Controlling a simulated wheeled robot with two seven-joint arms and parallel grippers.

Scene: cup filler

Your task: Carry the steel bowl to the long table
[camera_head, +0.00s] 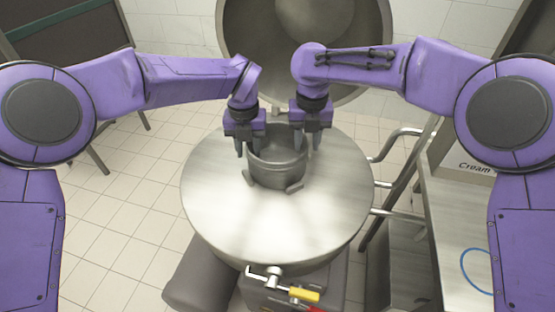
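The steel bowl (277,168) stands upright on a round steel top (225,205) in the middle of the view. My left gripper (247,147) points down at the bowl's left rim, its fingers apart, one outside the wall and one over the rim. My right gripper (309,143) points down at the right rim in the same way, fingers apart. I cannot tell whether the fingers touch the wall. A steel-topped table (450,235) runs along the right edge; I cannot tell whether it is the long table.
A blue ring (477,270) lies on the right-hand table, with a box marked "Cream" (470,167) behind. Bent steel rails (395,140) stand between the round top and that table. A large round steel lid (235,30) stands behind. Tiled floor (130,215) is clear at left.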

